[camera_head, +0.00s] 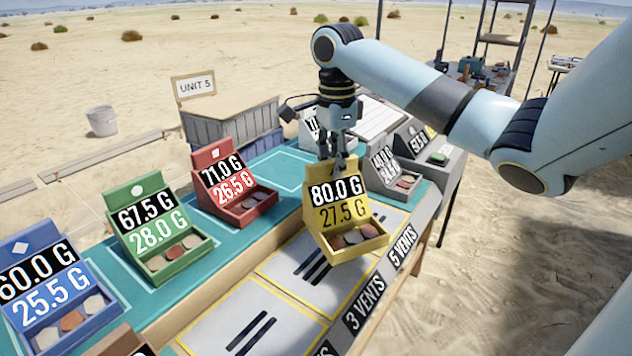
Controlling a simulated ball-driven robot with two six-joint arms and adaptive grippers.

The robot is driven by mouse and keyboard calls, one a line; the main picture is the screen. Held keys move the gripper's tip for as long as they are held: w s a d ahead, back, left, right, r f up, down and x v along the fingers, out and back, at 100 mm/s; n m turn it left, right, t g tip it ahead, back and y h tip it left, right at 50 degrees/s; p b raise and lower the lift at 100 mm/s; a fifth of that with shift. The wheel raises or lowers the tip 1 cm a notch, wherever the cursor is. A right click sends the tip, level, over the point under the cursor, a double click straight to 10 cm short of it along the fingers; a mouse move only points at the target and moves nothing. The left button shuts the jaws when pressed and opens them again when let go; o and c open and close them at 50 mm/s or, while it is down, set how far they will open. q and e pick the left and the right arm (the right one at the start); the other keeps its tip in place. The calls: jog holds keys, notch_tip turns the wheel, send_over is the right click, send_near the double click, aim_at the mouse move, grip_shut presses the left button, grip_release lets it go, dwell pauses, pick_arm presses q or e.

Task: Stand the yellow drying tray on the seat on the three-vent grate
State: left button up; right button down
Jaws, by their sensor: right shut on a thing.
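The yellow drying tray (316,218) has a back plate reading 80.0 G and 27.5 G and several flat pieces in its front bin. My right gripper (338,163) is shut on the top edge of its back plate, and the tray is upright. The tray covers parts of the three-vent grate (285,262), whose slots show left of and below it, and of the grate labelled 5 VENTS. I cannot tell whether the tray's base touches the surface. The label 3 VENTS (365,302) is on the table's front edge. My left gripper is not in view.
Red (232,183), green (159,233) and blue (55,298) trays stand along the teal strip to the left. A grey tray (391,173) stands behind the yellow one at right. The two-slot grate (250,326) in front is bare.

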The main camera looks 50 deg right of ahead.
jog(key=w+d+r+n+p, duration=0.2)
jog(key=w+d+r+n, duration=0.1)
jog(key=w+r+n, duration=0.15)
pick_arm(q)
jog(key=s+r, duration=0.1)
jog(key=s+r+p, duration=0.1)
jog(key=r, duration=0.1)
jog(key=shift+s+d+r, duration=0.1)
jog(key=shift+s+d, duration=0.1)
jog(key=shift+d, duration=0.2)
pick_arm(e)
jog(key=s+a+f+n, duration=0.1)
jog(key=a+f, duration=0.9)
jog(key=a, duration=0.1)
jog(key=shift+s+a+f, duration=0.2)
jog(key=shift+a+f, duration=0.15)
jog(key=shift+n, duration=0.25)
jog(key=c, duration=1.3)
grip_release()
jog(key=shift+o, duration=0.2)
